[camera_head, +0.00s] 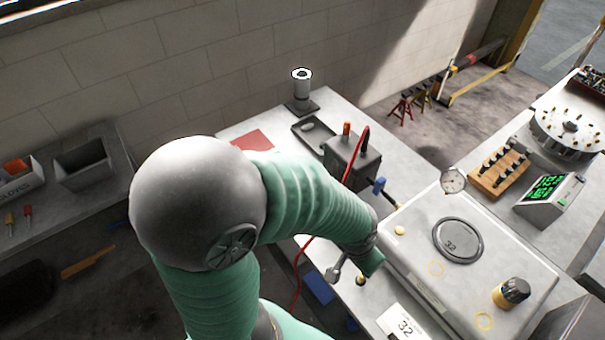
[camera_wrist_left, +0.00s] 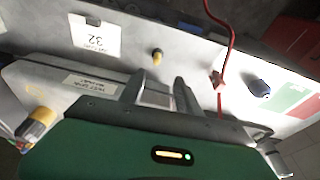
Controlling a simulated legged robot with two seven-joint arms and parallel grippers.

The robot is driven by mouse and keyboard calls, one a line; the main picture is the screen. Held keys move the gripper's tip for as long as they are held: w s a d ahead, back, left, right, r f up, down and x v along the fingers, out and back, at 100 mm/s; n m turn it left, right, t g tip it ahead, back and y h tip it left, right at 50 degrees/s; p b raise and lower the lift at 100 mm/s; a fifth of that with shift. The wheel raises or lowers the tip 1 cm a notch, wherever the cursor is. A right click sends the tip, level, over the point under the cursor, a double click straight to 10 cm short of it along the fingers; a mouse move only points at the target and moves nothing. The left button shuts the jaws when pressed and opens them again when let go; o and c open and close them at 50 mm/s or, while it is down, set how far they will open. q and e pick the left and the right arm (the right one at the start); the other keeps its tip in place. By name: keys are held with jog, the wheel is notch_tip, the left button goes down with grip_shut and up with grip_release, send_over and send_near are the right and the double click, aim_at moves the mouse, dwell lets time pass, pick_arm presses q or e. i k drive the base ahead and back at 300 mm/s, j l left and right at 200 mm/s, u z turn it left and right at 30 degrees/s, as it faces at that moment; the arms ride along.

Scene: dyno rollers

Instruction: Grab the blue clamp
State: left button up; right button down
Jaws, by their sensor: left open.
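A small blue clamp (camera_head: 379,186) shows in the head view at the right side of the dark grey box, above my left arm's end. My left gripper (camera_head: 372,262) is at the left edge of the white machine, below the clamp and apart from it; my arm largely hides its fingers. In the left wrist view my left gripper (camera_wrist_left: 158,88) has its two fingers spread, with nothing held between them. A dark blue object (camera_wrist_left: 260,88) lies on the bench at the right there; I cannot tell whether it is a clamp. My right gripper is not in view.
The white machine (camera_head: 480,285) with a round pan fills the bench's right. The grey box (camera_head: 351,160) and a red cable (camera_head: 358,155) stand beyond my arm. A brass knob (camera_wrist_left: 157,57) and a card (camera_wrist_left: 93,36) lie near my left gripper. A blue pad (camera_head: 318,288) lies near the bench edge.

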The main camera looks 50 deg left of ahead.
aim_at(379, 183)
jog(key=u, duration=1)
jog(key=j, duration=0.1)
jog(key=i, duration=0.05)
